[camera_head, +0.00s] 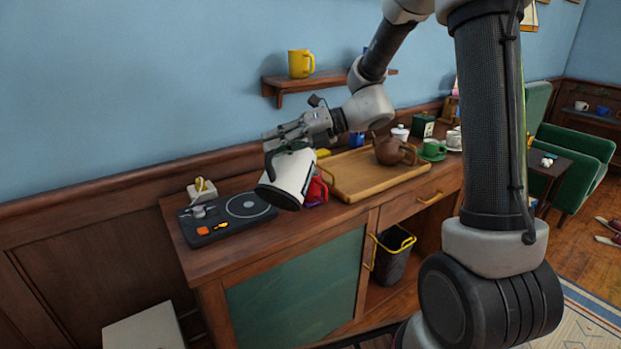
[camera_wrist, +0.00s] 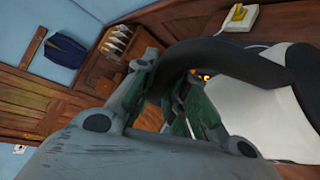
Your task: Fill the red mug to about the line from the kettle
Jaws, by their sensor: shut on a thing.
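The white kettle (camera_head: 294,173) has a dark handle and a dark band at its lower end. It hangs tilted in the air over the front of the cabinet top. My gripper (camera_head: 275,140) is shut on its handle; in the wrist view my gripper (camera_wrist: 185,100) shows against the dark handle, with the white kettle body (camera_wrist: 265,108) at right. The red mug (camera_head: 316,190) stands on the cabinet top just right of the kettle, partly hidden by it. Its inside, its line, the kettle's spout and any water stream cannot be made out.
A wooden tray (camera_head: 350,188) with a brown teapot (camera_head: 388,151) lies right of the mug. A green cup (camera_head: 432,149) stands farther right. The black kettle base plate (camera_head: 225,220) is at left. A shelf above holds a yellow mug (camera_head: 301,64). A bin (camera_head: 392,262) stands below.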

